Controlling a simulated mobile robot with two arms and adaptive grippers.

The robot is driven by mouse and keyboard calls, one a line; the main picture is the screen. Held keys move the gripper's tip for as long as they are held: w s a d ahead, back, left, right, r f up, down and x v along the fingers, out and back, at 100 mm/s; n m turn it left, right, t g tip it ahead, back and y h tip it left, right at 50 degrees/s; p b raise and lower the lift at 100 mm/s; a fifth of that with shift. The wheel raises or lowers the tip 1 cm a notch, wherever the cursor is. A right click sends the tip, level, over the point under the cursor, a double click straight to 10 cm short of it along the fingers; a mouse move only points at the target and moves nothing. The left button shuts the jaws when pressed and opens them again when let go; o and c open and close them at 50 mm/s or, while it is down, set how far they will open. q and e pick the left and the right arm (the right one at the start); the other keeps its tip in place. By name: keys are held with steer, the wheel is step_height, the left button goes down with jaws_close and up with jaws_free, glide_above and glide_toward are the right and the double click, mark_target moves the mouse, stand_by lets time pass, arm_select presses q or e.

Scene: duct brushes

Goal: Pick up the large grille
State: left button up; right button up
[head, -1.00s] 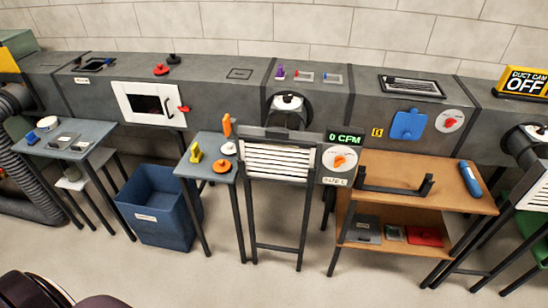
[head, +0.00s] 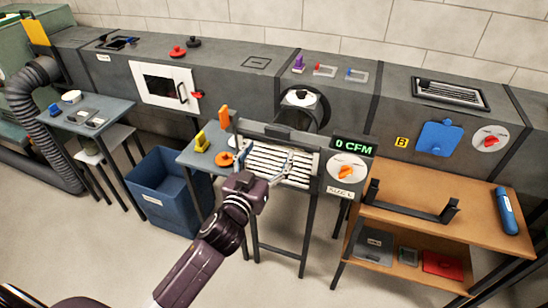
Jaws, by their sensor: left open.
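A white slatted grille (head: 262,158) stands tilted in a dark frame on a thin-legged stand at the middle of the head view. A second grille, dark-framed with pale slats (head: 450,93), lies on top of the duct at the right. Which of them is the large one I cannot tell for sure. My right gripper is not in view.
A small table (head: 205,158) with yellow and orange items stands left of the grille stand. A blue bin (head: 165,200) is on the floor. A 0 CFM gauge panel (head: 347,170) adjoins the grille's right side. A wooden shelf table (head: 480,215) with a black cradle (head: 410,208) stands at the right.

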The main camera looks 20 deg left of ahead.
mark_target(277, 133)
arm_select(q)
steer(key=w, duration=0.1)
steer(key=w+r, duration=0.1)
steer(key=w+p, duration=0.1)
steer(key=shift+w+a+r, duration=0.1)
steer(key=shift+w+r, duration=0.1)
steer(key=shift+r, duration=0.15)
steer(key=w, duration=0.3)
steer(key=shift+w+p, duration=0.15)
steer(key=shift+p, duration=0.2)
steer(key=shift+w+f, duration=0.15)
steer(key=shift+w, duration=0.3)
steer(key=shift+c, duration=1)
steer(key=c, duration=1.4)
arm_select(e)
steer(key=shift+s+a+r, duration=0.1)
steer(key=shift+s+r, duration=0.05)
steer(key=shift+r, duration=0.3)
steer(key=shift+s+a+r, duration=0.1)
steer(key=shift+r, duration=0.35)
